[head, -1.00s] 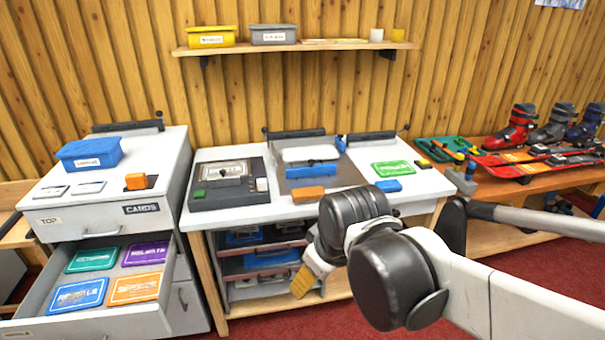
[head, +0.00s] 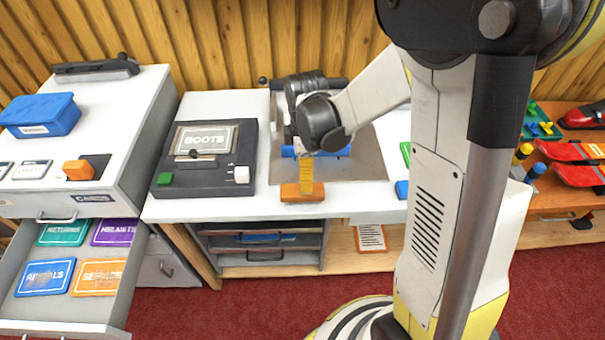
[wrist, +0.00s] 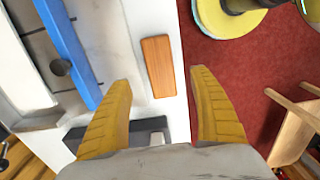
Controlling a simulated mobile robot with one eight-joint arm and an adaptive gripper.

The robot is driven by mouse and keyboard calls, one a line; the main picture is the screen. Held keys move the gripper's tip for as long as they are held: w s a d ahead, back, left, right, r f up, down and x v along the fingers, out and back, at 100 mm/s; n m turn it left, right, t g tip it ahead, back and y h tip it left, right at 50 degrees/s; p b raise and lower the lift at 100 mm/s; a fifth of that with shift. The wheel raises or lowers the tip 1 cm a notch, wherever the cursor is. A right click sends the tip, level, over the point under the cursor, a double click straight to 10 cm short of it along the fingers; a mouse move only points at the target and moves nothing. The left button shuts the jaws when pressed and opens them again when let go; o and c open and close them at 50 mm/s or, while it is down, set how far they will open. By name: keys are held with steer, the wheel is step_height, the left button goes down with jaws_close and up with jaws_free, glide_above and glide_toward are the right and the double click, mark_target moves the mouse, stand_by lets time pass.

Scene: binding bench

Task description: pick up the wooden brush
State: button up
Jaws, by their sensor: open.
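The wooden brush shows as an orange-brown wooden block (head: 303,192) lying at the front edge of the white bench. It also shows in the wrist view (wrist: 159,66), just inside the bench edge; no bristles are visible. My gripper (head: 306,187) points down over the brush in the head view, with its yellow finger overlapping it. In the wrist view my gripper (wrist: 161,82) is open and empty, with the brush seen in the gap between the fingers. The right finger shows against the red floor past the edge. The height between fingertips and brush is hard to tell.
A blue bar (wrist: 70,50) lies behind the brush on a grey plate (head: 365,160). The dark BOOTS device (head: 205,172) stands to the left. An open drawer (head: 120,307) with several coloured cards juts out at left. A blue block (head: 402,189) lies to the right.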

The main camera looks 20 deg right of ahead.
steer(key=f, duration=0.2)
steer(key=f+b, duration=0.1)
steer(key=f, duration=0.1)
steer(key=shift+s+a+f, duration=0.1)
steer(key=shift+s+a, duration=0.1)
steer(key=f+b, duration=0.2)
steer(key=f, duration=0.1)
steer(key=f+b, duration=0.1)
steer(key=f, duration=0.1)
steer(key=shift+w+a+f, duration=0.15)
steer(key=shift+w+f, duration=0.1)
steer(key=shift+w, duration=0.05)
steer(key=shift+r, duration=0.1)
steer(key=c, duration=1.4)
